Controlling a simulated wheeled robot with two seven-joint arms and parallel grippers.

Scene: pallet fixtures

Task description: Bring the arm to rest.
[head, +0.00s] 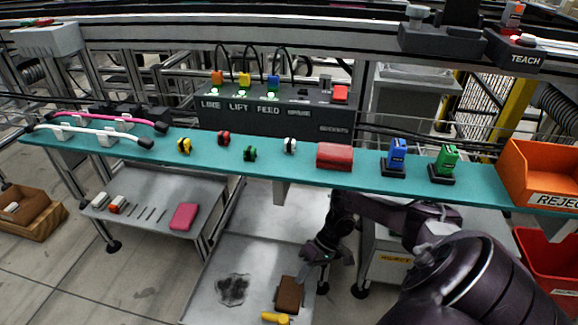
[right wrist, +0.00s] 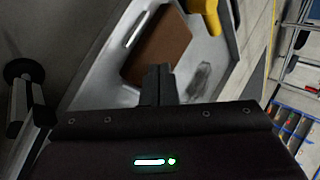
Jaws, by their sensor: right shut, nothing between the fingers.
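My right arm comes in from the lower right of the head view and bends down past the front edge of the teal shelf. Its gripper (head: 304,262) hangs low over a grey metal tray (head: 205,290). In the right wrist view the two dark fingers (right wrist: 158,82) are together with nothing between them. A brown block (head: 290,294) lies on the tray just below the gripper; it also shows beyond the fingertips in the right wrist view (right wrist: 158,45). I cannot tell the exact gap between them. My left arm and gripper are not in view.
The teal shelf (head: 310,176) carries small coloured plugs, a red box (head: 334,156), blue and green blocks and a orange reject bin (head: 540,165). A yellow-handled item (head: 275,318) and a dark smudge (head: 233,289) are on the tray. A red bin (head: 545,260) stands right.

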